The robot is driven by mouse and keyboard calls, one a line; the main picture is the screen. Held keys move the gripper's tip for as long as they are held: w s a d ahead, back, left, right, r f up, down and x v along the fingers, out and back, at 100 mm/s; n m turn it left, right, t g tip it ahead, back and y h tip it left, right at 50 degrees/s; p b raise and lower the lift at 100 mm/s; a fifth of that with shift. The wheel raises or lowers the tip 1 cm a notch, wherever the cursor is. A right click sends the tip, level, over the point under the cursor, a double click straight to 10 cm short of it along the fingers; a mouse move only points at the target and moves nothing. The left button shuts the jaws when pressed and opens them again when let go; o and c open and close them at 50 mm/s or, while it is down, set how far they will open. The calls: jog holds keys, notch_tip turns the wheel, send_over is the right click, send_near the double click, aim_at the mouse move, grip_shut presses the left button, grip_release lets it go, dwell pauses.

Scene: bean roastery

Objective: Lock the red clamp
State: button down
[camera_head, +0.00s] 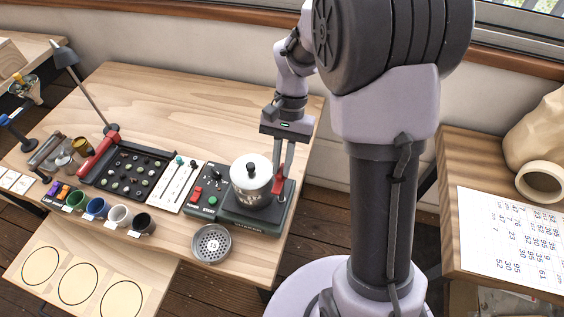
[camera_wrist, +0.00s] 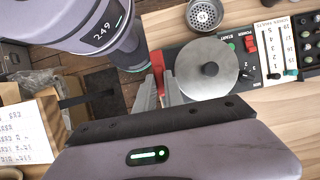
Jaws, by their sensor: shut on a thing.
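The red clamp (camera_head: 278,184) stands upright at the right side of the silver lidded pot (camera_head: 250,184), on the dark machine base (camera_head: 231,212). My gripper (camera_head: 283,168) reaches down from above with its fingers shut on the red clamp.
Left of the pot are a control panel (camera_head: 208,190) with red and green buttons, a slider panel (camera_head: 178,184) and a dark bean tray (camera_head: 130,172). A perforated metal dish (camera_head: 212,243) lies in front. Several coloured cups stand along the front edge. The back of the table (camera_head: 180,100) is clear.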

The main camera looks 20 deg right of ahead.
jog(key=m, duration=0.2)
jog(key=m+t+y, duration=0.1)
jog(key=m, duration=0.2)
jog(key=shift+s+d+t, duration=0.1)
jog(key=shift+s+t, duration=0.05)
jog(key=shift+t, duration=0.15)
jog(key=m, duration=0.2)
jog(key=m+t+b, duration=0.1)
jog(key=m, duration=0.1)
jog(key=shift+s+m+t+y, duration=0.1)
jog(key=shift+m+t+y, duration=0.2)
jog(key=shift+y, duration=0.1)
jog(key=m+t, duration=0.1)
jog(key=m, duration=0.3)
jog(key=shift+s+t, duration=0.1)
jog(key=shift+t, duration=0.3)
jog(key=shift+s+m+t+h, duration=0.1)
jog(key=shift+m+t+h, duration=0.4)
jog(key=shift+m, duration=1.5)
jog(key=c, duration=1.4)
grip_release()
jog(key=shift+c, duration=0.2)
